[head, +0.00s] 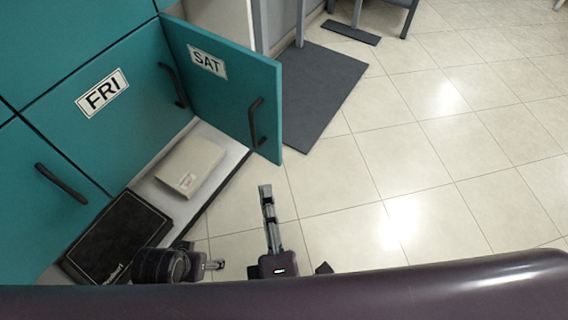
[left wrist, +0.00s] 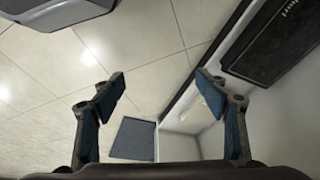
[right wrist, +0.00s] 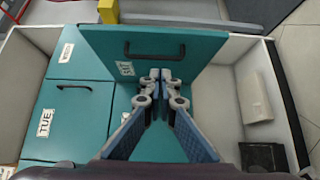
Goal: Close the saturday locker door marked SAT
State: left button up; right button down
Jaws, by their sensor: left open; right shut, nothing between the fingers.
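The teal SAT door (head: 222,85) stands swung open beside the FRI door (head: 115,125) in the head view, with a dark handle (head: 256,122) near its free edge. The right wrist view shows a teal door (right wrist: 200,45) with a small label and a dark handle. My right gripper (head: 265,190) is shut and empty, below the free end of the SAT door in the head view. In the right wrist view its fingertips (right wrist: 160,74) overlap the door below the handle; contact is unclear. My left gripper (left wrist: 160,80) is open and empty.
A dark grey floor mat (head: 318,90) lies beyond the door. The tiled floor (head: 440,150) on the right is clear. A TUE door (right wrist: 62,122) shows in the right wrist view.

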jog(key=p, duration=0.2)
send_near(270, 125)
jog(key=w+a, duration=0.2)
jog(key=w, duration=0.2)
pick_arm(q)
notch_tip(270, 125, down, 7)
jog(key=shift+s, duration=0.3)
pick_arm(e)
jog(key=shift+w+d, duration=0.75)
jog(key=shift+w, duration=0.1)
pick_arm(q)
jog(key=shift+d, duration=0.1)
